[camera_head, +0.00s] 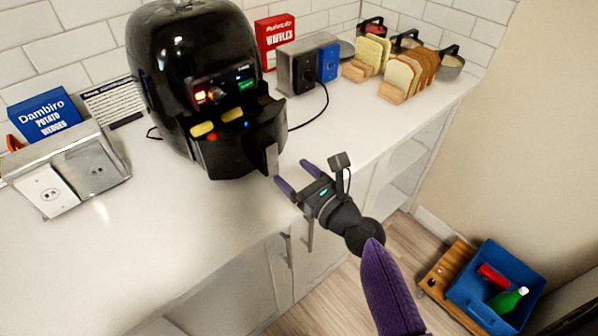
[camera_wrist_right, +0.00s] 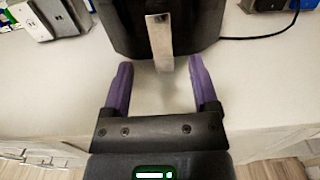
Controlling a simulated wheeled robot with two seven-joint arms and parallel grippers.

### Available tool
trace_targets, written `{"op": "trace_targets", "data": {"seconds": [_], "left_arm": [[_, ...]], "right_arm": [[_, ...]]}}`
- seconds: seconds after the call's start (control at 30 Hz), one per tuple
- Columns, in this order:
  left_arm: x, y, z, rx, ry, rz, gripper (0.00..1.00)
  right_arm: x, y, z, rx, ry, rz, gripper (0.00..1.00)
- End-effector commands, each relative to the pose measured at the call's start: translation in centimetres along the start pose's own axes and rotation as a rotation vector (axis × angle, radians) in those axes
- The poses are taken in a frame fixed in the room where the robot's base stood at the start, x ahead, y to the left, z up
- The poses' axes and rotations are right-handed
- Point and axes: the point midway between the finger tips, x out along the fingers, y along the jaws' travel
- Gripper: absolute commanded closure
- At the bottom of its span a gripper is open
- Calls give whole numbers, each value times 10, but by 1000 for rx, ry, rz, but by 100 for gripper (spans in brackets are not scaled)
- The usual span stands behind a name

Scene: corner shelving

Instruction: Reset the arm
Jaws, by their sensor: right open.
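My right gripper (camera_head: 296,177) is open and empty in the head view, at the front edge of the counter, just in front of the black air fryer (camera_head: 165,60). In the right wrist view its two purple fingers (camera_wrist_right: 161,85) are spread apart. The metal-faced handle (camera_wrist_right: 159,42) of the air fryer's drawer points toward the space between them, with no clear contact. In the head view the drawer (camera_head: 235,145) is pulled out, with yellow pieces (camera_head: 203,129) showing at its top. My left gripper is not in view.
The white counter (camera_head: 190,235) is clear at the front. Outlet boxes (camera_head: 95,170) and a blue potato wedges box (camera_head: 45,115) stand left. A red waffles box (camera_head: 275,38), a black cord and bread slices in racks (camera_head: 405,75) are behind right. A blue bin (camera_head: 500,262) sits low at right.

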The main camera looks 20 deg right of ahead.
Motion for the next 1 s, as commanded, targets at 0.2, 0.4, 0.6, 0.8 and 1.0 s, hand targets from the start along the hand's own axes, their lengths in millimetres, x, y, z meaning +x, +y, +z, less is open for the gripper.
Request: {"op": "trace_targets", "data": {"seconds": [0.2,0.4,0.6,0.8,1.0], "left_arm": [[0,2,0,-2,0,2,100],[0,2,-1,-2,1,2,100],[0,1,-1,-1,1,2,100],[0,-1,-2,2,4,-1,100],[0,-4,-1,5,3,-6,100]], "right_arm": [[-17,0,-1,-1,1,-1,24],[-17,0,-1,-1,0,0,24],[-19,8,-2,-76,16,33,24],[-69,84,-40,-1067,175,501,24],[-139,105,-76,-1844,242,1030,24]]}}
